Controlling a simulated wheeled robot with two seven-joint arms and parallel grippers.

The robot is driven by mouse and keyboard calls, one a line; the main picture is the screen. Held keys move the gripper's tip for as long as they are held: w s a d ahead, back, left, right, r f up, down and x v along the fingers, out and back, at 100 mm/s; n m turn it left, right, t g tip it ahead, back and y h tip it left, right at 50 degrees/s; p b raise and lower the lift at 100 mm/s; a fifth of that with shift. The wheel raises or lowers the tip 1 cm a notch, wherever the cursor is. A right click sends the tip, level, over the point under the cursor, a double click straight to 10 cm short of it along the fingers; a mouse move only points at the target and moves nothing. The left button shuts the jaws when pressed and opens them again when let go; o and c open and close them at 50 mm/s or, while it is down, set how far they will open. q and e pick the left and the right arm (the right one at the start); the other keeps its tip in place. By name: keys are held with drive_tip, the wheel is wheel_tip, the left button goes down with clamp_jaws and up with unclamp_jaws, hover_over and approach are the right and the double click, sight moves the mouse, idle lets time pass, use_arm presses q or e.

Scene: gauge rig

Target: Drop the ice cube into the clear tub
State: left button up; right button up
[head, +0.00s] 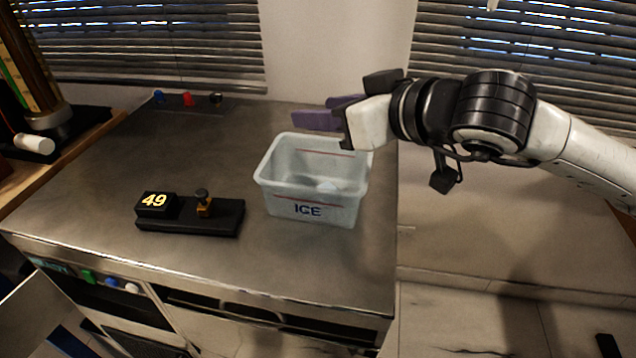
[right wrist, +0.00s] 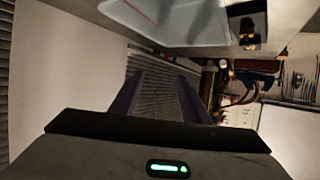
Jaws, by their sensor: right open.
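The clear tub (head: 285,197), a pale see-through box marked ICE, stands upright on the metal counter. It also shows at the top of the right wrist view (right wrist: 175,22). A pale lump (head: 328,187) lies low inside it and looks like the ice cube, though its outline is faint. My right gripper (head: 325,111) has purple fingers and is above the tub's back rim, pointing left. In the right wrist view, its fingers (right wrist: 160,80) are apart with nothing between them. My left gripper is out of view.
A black block with a 49 display (head: 154,201) and a small orange-and-black fitting (head: 204,204) sits left of the tub. Blue, red and dark knobs (head: 187,99) line the counter's back. A white cylinder (head: 35,144) is at far left. The counter's left middle is clear.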

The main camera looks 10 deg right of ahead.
drive_tip(key=v, duration=1)
drive_tip(key=shift+s+b, duration=0.15)
drive_tip(key=shift+b, duration=0.25)
drive_tip(key=shift+d, duration=0.1)
